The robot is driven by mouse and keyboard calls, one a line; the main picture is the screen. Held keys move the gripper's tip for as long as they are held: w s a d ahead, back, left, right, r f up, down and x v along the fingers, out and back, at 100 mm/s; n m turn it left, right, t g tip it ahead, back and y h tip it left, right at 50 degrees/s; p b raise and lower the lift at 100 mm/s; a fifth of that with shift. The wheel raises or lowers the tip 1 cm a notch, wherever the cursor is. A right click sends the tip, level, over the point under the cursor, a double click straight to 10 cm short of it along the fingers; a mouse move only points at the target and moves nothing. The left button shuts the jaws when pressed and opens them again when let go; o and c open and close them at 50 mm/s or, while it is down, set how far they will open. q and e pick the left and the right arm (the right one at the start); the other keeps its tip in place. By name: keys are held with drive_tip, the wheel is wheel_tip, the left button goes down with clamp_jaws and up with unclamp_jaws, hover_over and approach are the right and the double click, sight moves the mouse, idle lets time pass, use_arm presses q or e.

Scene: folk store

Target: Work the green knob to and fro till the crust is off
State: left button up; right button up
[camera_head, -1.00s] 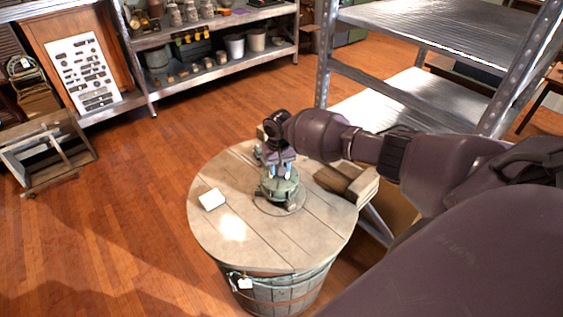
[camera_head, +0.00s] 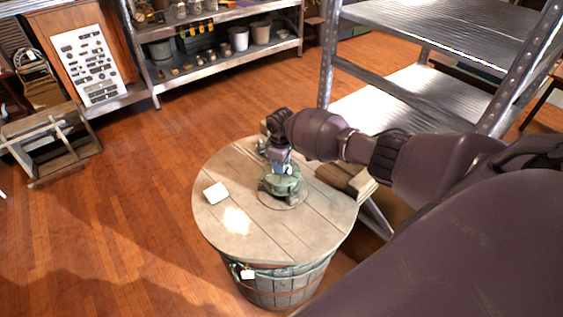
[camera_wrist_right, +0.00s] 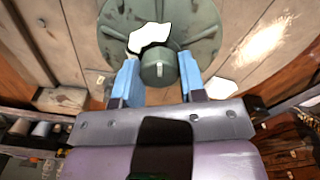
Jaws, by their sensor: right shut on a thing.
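The green knob (camera_wrist_right: 158,69) is a short round stub in the middle of a wide green round body (camera_wrist_right: 193,25). That green device (camera_head: 282,186) sits on the round wooden top of a barrel (camera_head: 240,225). My right gripper (camera_wrist_right: 158,78) points down from above, with its blue fingers on both sides of the knob, shut on it. In the head view the hand hides most of the knob. A white, ragged-edged patch (camera_wrist_right: 150,36) shows beside the knob in the right wrist view; I cannot tell whether it is crust. My left gripper is not in view.
Wooden blocks (camera_head: 345,180) are at the right edge. Metal shelving (camera_head: 420,100) stands behind right, and a stocked shelf (camera_head: 215,70) at the back.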

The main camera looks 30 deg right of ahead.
drive_tip(key=n, duration=0.6)
drive_tip(key=shift+s+n, duration=0.1)
drive_tip(key=shift+n, duration=0.2)
idle(0.5)
drive_tip(key=o, duration=0.9)
drive_tip(key=shift+r, duration=0.1)
wheel_tip(320, 180, up, 11)
drive_tip(key=shift+f+p, duration=0.2)
drive_tip(key=shift+p, duration=0.25)
